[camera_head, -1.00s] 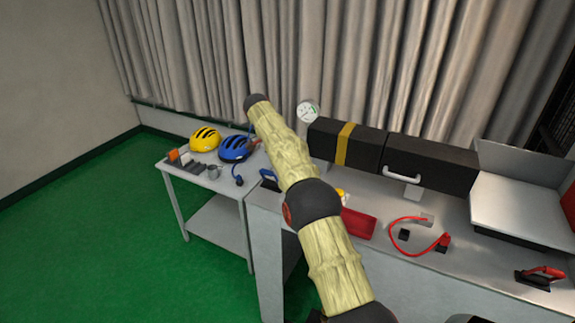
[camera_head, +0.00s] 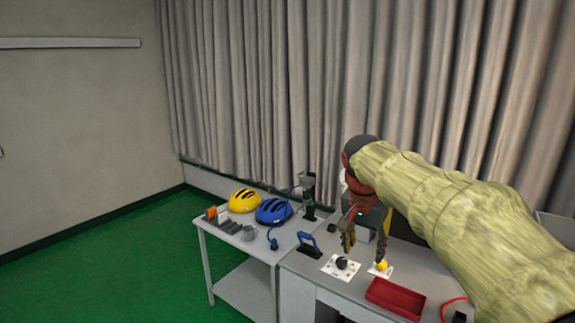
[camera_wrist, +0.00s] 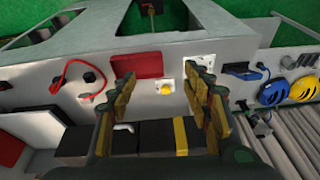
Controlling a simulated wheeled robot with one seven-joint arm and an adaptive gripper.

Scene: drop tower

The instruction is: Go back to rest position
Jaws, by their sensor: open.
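My gripper (camera_head: 364,246) is open and empty. It hangs above the back part of the grey workbench (camera_head: 332,290), fingers pointing down. My arm in its pale ribbed sleeve fills the right of the head view. In the wrist view my gripper (camera_wrist: 162,82) shows two spread fingers with nothing between them. The yellow knob (camera_wrist: 166,89) on its white plate and the red tray (camera_wrist: 148,64) appear beyond the fingers. The fingers look apart from the bench; the exact height is hard to tell.
A white plate with a black knob (camera_head: 342,263) lies near the gripper. A side table holds a yellow helmet (camera_head: 244,200) and a blue helmet (camera_head: 273,211). Black cases (camera_wrist: 155,137) and a red hose (camera_wrist: 70,72) are on the bench. Green floor at left is clear.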

